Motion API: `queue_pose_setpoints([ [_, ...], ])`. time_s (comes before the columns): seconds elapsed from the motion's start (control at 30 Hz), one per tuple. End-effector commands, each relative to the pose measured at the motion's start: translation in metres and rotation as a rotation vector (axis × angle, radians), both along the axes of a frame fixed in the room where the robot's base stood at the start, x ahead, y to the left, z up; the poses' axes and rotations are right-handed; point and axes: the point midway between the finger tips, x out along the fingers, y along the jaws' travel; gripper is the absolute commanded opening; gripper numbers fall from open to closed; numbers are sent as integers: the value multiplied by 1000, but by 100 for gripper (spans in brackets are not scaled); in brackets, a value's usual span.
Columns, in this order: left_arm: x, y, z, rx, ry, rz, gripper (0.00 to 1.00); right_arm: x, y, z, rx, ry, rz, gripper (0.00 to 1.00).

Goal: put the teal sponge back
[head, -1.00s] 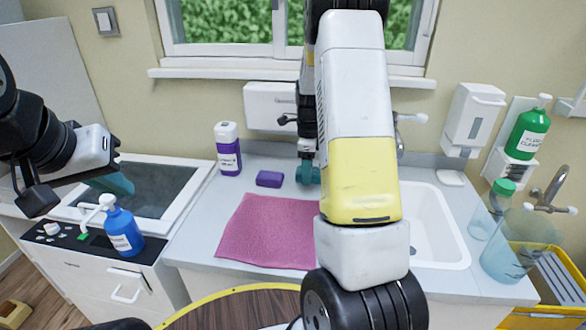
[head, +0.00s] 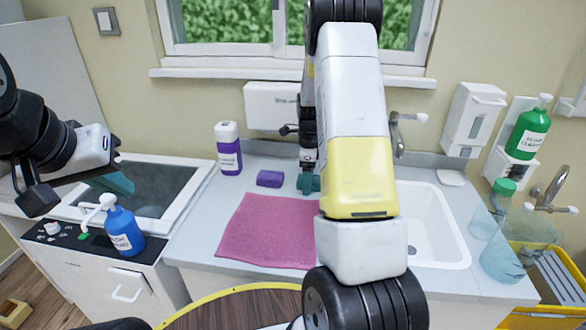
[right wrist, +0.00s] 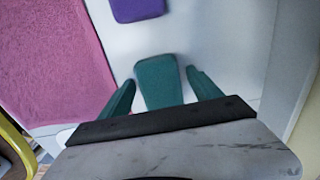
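The teal sponge (right wrist: 158,82) lies between the two teal fingers of my right gripper (right wrist: 163,88) in the right wrist view. A narrow gap shows beside the right finger, and the fingers look open around the sponge. In the head view, my right gripper (head: 308,182) is low over the counter behind the pink towel; there the sponge cannot be told apart from the teal fingers. My left gripper (head: 118,182) hangs at the left over the dark glass-topped unit, seen side-on; its opening is unclear.
A purple sponge (head: 270,179) lies left of my right gripper. The pink towel (head: 268,231), a purple-labelled bottle (head: 228,148) and a white sink (head: 432,225) are on the counter. A blue pump bottle (head: 123,231) stands left. Clear bottles (head: 503,262) stand right.

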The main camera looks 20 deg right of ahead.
Motion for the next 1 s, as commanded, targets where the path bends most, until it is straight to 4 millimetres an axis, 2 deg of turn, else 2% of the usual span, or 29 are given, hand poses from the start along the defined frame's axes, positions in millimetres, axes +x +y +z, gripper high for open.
queue_pose_setpoints([
  [0.2, 0, 0, 0, 0, 0, 0, 0, 0, 0, 2, 0, 0, 0, 73],
  [0.33, 0, 0, 0, 0, 0, 0, 0, 1, 0, 14, -1, -4, 0, 73],
  [0.7, 0, 0, 0, 0, 0, 0, 0, 1, 0, 90, -1, -4, 1, 73],
  [0.8, 0, 0, 0, 0, 0, 0, 0, 1, 0, 106, 0, -3, 1, 73],
  [1.0, 0, 0, 0, 0, 0, 0, 0, -1, 1, 124, 2, -5, 12, 73],
])
